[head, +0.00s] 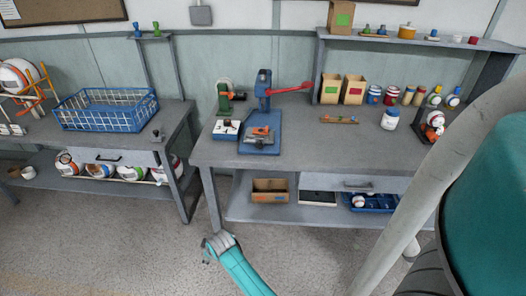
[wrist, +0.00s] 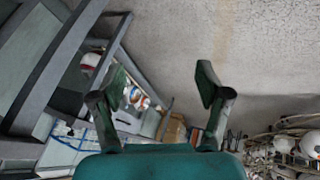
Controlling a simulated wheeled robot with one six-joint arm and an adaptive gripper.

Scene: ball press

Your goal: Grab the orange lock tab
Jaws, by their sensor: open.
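A blue press (head: 264,90) with a red lever (head: 292,88) stands on the right workbench. On its blue base sits a grey fixture with a small orange part (head: 261,131), which may be the orange lock tab; it is too small to tell for sure. My gripper (head: 207,249) is low in front of this bench, over the floor and well apart from the press. In the wrist view my gripper (wrist: 160,82) has its two fingers spread wide with nothing between them. The orange part cannot be made out in the wrist view.
The right workbench (head: 300,155) also holds a green machine (head: 224,97), a white-and-black box (head: 226,130), a wooden strip (head: 340,120), two cartons and several jars. A blue wire basket (head: 105,108) is on the left bench. The floor around my gripper is clear.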

